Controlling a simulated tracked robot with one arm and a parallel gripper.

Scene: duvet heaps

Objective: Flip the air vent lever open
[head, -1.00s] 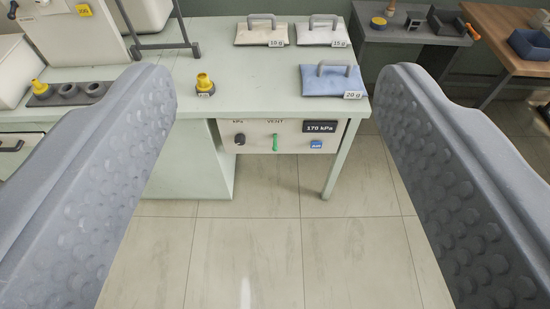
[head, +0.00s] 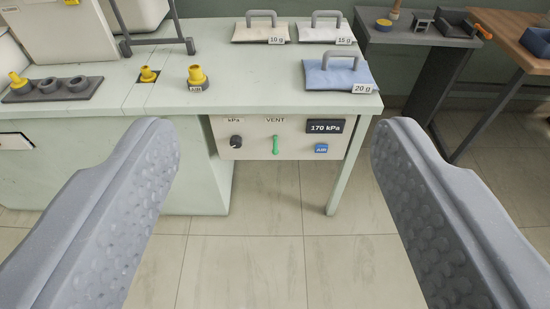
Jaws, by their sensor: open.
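The vent lever (head: 276,145) is a small green upright lever under the label VENT on a pale control panel (head: 256,148) below the table top. To its left is a dark knob (head: 236,142) marked kPa. To its right are a display (head: 325,126) reading 170 kPa and a blue AIR button (head: 321,148). My gripper (head: 274,135) is open and empty, with one grey finger at each side of the view. The panel shows between the fingers, farther off, and neither finger touches it.
The pale table (head: 240,95) carries pillow-like bags with handles, including a blue 20 g one (head: 338,76). A yellow AIR fitting (head: 196,76) stands near its front edge. A table leg (head: 346,175) stands right of the panel. The tiled floor (head: 270,250) in front is clear.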

